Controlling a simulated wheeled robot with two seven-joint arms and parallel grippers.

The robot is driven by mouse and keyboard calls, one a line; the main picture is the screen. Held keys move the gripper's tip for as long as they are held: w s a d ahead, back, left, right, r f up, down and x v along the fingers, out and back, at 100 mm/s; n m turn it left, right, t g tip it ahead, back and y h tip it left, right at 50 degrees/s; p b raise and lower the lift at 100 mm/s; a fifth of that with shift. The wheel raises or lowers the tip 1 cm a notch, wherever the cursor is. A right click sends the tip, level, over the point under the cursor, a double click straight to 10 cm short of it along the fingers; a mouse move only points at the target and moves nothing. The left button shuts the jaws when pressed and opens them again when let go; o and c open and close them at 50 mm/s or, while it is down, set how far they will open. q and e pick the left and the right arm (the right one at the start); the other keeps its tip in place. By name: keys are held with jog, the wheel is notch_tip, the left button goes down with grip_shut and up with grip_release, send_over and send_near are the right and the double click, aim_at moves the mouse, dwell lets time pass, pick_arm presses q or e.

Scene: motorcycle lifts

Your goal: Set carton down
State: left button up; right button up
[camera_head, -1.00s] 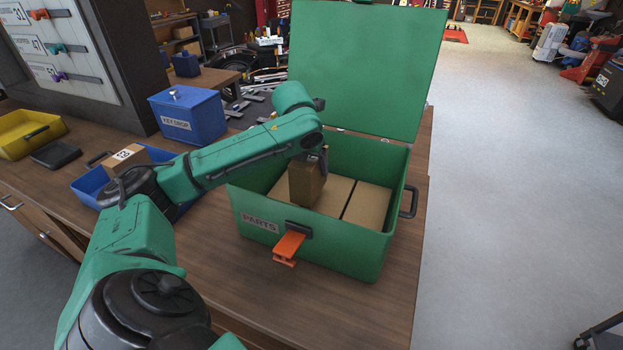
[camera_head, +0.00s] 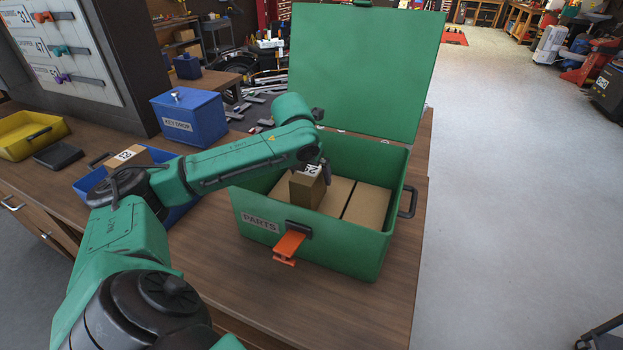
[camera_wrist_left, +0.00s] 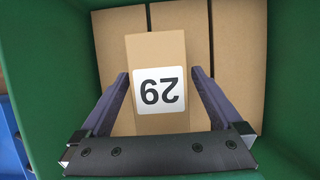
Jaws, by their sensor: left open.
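The carton (camera_head: 304,190) is a brown box with a white label, which reads 29 upside down in the left wrist view (camera_wrist_left: 157,55). It stands inside the green PARTS box (camera_head: 345,243), toward its left side, higher than the flat cartons (camera_head: 366,206) there. It appears to rest on them; its underside is hidden. My left gripper (camera_wrist_left: 160,73) is open, with one finger on each side of the carton and gaps showing. In the head view my left gripper (camera_head: 324,172) is just above and beside the carton, partly hidden by its wrist. My right gripper is out of view.
The green lid (camera_head: 365,70) stands open behind the box. An orange latch (camera_head: 288,246) sticks out in front. A blue bin (camera_head: 92,180) holding another labelled carton (camera_head: 128,157) and a blue key-drop box (camera_head: 188,118) are to the left. A yellow tray (camera_head: 30,135) is farther left.

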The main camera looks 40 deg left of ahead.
pick_arm(q)
jog(key=v, duration=0.9)
jog(key=shift+s+r, duration=0.15)
jog(key=shift+r, duration=0.2)
